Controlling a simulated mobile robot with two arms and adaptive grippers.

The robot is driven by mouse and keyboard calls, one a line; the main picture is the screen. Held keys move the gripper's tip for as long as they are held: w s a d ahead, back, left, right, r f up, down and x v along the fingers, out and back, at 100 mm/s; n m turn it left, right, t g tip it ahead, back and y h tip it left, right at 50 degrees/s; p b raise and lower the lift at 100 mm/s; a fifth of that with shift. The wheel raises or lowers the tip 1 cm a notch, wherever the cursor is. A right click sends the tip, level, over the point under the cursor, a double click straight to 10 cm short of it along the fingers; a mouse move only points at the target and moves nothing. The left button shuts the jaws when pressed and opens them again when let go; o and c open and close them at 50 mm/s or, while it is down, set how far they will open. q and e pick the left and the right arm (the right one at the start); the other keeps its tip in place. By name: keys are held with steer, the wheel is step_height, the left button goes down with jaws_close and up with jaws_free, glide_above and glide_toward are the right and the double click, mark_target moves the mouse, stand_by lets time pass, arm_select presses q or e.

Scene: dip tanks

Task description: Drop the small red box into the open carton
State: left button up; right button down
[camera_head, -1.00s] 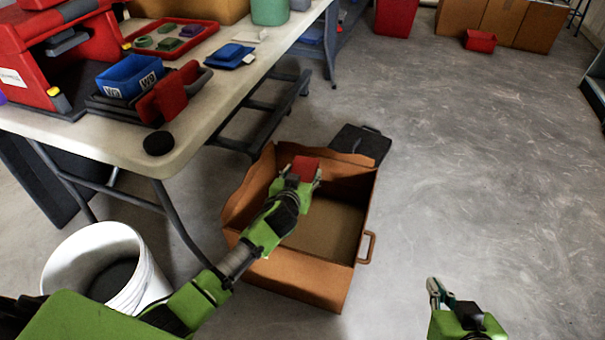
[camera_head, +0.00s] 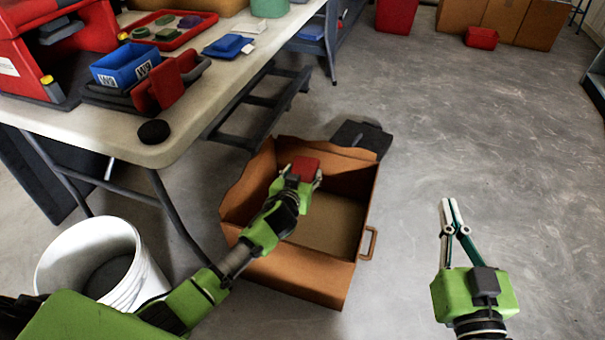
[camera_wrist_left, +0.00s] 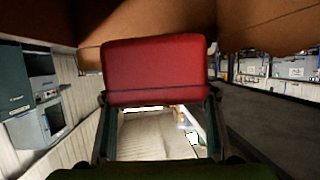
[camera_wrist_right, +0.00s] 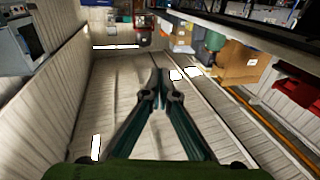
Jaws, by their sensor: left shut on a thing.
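The small red box (camera_head: 305,167) is held between the fingertips of my left gripper (camera_head: 302,177), which is shut on it. In the head view it shows over the open carton (camera_head: 285,275), a brown box on the floor with an empty-looking bottom and a handle on its right side. In the left wrist view the red box (camera_wrist_left: 154,72) sits across both fingers, with brown carton-like walls behind it. How high it is above the carton's bottom is hard to tell. My right gripper (camera_head: 450,203) is off to the right over bare floor, its fingertips together and empty; it also shows in the right wrist view (camera_wrist_right: 160,80).
A table (camera_head: 205,105) at the left carries a blue bin (camera_head: 126,67), a red tray (camera_head: 172,24) and a black puck (camera_head: 154,131). A white bucket (camera_head: 138,285) stands left of the carton. A dark flat case (camera_head: 362,136) lies behind it.

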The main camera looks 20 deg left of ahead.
arm_select(q)
steer(key=shift+f+b, duration=0.65)
steer(key=shift+f, duration=0.1)
arm_select(e)
step_height(320, 180, up, 7)
steer(key=s+t+y, duration=0.1)
steer(key=t, duration=0.3)
steer(key=shift+s+a+r, duration=0.2)
steer(key=shift+a, duration=0.1)
arm_select(q)
steer(key=o, duration=1.3)
steer(key=shift+s, duration=0.1)
steer(key=v, duration=1.2)
